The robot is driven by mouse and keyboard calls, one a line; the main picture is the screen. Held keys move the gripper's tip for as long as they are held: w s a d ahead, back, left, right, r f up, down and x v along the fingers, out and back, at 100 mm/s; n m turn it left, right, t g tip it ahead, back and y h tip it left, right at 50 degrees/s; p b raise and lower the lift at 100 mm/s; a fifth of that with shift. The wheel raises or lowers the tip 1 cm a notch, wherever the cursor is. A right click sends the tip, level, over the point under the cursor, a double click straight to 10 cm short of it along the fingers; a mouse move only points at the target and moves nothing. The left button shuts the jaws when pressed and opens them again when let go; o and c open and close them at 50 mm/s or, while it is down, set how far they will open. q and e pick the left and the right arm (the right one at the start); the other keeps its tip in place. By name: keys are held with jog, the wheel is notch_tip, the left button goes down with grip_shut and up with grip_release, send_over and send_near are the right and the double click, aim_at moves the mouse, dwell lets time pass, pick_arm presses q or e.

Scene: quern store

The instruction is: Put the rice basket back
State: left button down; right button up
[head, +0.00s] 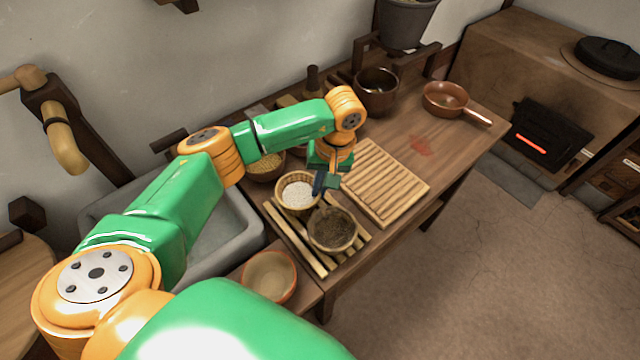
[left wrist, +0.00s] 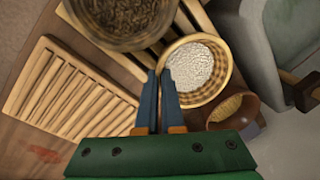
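The rice basket (head: 297,207), a round woven basket of white rice, is at the far left end of a slatted wooden rack (head: 311,262). It also shows in the left wrist view (left wrist: 212,90). My left gripper (head: 321,186) points down at the basket's right rim in the head view. In the left wrist view its two blue fingers (left wrist: 160,74) are close together with a narrow gap, and their tips meet the near rim. They look shut on that rim. Whether the basket's base touches the rack is hidden. My right gripper is not in view.
A basket of dark grain (head: 332,230) stands close beside the rice basket on the rack. A ribbed board (head: 385,184) lies to the right. A bowl of yellow grain (head: 264,170) is behind, an empty bowl (head: 270,276) in front. A stone sink (head: 232,235) is left.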

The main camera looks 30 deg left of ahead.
pick_arm(q)
jog(key=shift+f, duration=0.2)
jog(key=c, duration=1.1)
grip_release()
jog(key=shift+r, duration=0.1)
jog(key=shift+o, duration=0.2)
jog(key=shift+r, duration=0.1)
notch_tip(320, 180, up, 12)
jog(key=w+d, duration=0.1)
jog(key=d, duration=0.1)
